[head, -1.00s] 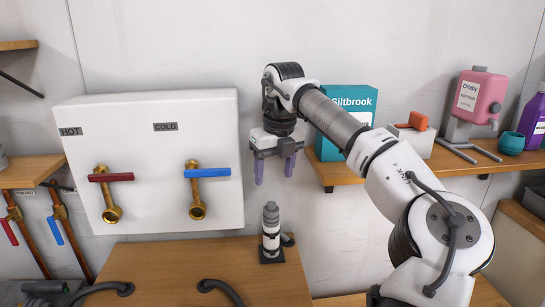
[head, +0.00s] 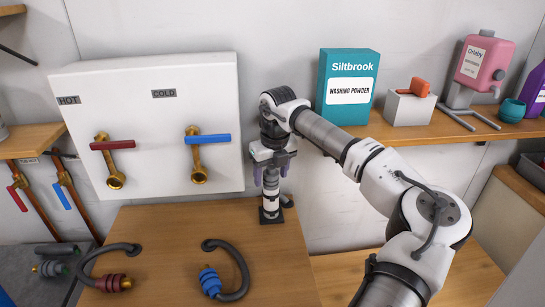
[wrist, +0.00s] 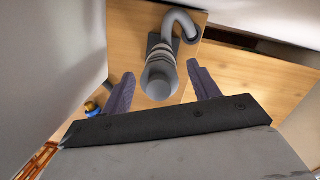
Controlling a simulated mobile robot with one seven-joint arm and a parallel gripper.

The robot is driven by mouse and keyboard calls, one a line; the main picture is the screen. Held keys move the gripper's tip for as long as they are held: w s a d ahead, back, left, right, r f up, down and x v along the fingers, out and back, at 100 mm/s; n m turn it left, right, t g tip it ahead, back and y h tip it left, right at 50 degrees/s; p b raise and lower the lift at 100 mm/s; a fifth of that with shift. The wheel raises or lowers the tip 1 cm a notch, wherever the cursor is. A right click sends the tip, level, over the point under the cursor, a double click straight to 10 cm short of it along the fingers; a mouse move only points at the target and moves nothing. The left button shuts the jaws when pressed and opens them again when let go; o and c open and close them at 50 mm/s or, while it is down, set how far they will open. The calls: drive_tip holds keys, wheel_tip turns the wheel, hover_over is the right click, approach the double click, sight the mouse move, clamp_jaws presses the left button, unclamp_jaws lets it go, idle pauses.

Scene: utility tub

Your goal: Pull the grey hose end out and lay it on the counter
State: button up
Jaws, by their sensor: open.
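The grey hose end (head: 269,203) stands upright in a dark square base at the back of the wooden counter (head: 190,240). In the wrist view the hose end (wrist: 160,75) shows from above, with its grey hose curving away behind it. My gripper (head: 271,176) is open and points down over the top of the hose end. In the wrist view my gripper (wrist: 160,74) has one purple finger on each side of it, with gaps. The upper part of the hose end is partly hidden by the fingers in the head view.
A red-ended hose (head: 112,283) and a blue-ended hose (head: 210,281) lie at the counter's front left. The white panel with hot and cold taps (head: 150,120) is close on the left. A shelf on the right holds a washing powder box (head: 347,90). The counter's middle is clear.

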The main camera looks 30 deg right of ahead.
drive_tip(key=shift+w+f, duration=0.1)
drive_tip(key=shift+f, duration=0.4)
drive_tip(key=c, duration=1.1)
drive_tip(key=shift+r, duration=0.15)
drive_tip(key=shift+r, duration=0.1)
drive_tip(key=shift+r+p, duration=1.8)
drive_tip(key=shift+r, duration=1.3)
